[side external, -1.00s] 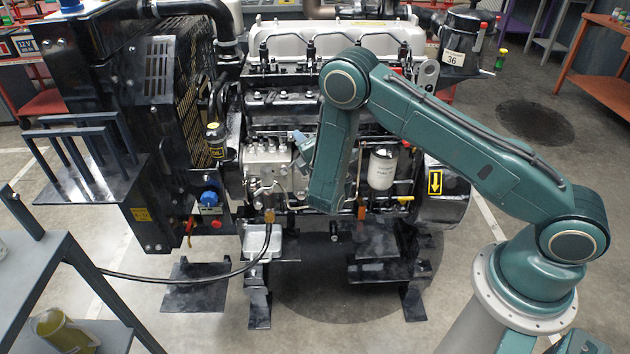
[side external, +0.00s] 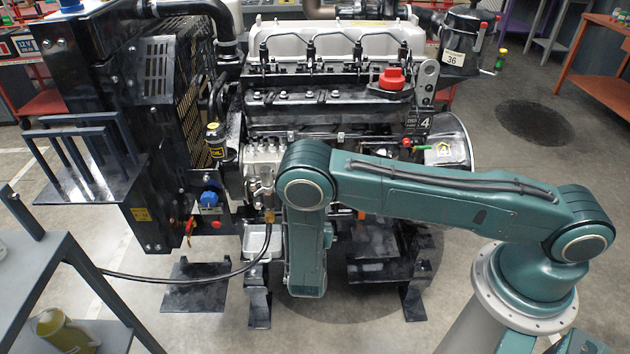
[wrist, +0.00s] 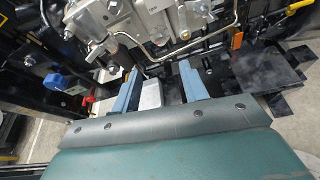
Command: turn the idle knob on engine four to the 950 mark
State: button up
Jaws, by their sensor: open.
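Engine four (side external: 330,45) fills the middle of the side external view, with a "4" plate (side external: 444,152) at its right end. A blue knob (side external: 210,196) sits on a small grey box low at the left; a blue knob also shows in the wrist view (wrist: 54,81), left of my fingers. A red knob-like part (side external: 392,80) stands on top of the engine. I cannot tell which is the idle knob, and no 950 mark is readable. My gripper (wrist: 158,70) is open, its two pale blue fingers below the metal pump block (wrist: 125,25). My arm hides it in the side view.
A light metal tray (wrist: 150,97) lies beyond and between the fingers. A black hose (side external: 190,278) runs left from the engine's lower front. A thin metal pipe (wrist: 190,47) crosses above the fingers. A grey cart (side external: 45,270) stands at the lower left.

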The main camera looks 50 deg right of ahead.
jog(key=x, duration=1.3)
jog(key=shift+w+d+f, duration=0.2)
jog(key=shift+w, duration=0.05)
grip_shut()
dwell(0.6)
jog(key=shift+s+d+f+m+t+y, duration=0.1)
jog(key=shift+m+t+y, duration=0.35)
jog(key=shift+m+t, duration=0.75)
jog(key=shift+s+d+f+m+t+y, duration=0.15)
jog(key=shift+m+t+y, duration=0.3)
jog(key=shift+m, duration=1.35)
jog(key=shift+s+f+m+t+y, duration=0.1)
jog(key=shift+m+t+y, duration=0.3)
jog(key=shift+m+t, duration=0.8)
jog(key=shift+m+g, duration=0.25)
jog(key=shift+m, duration=0.05)
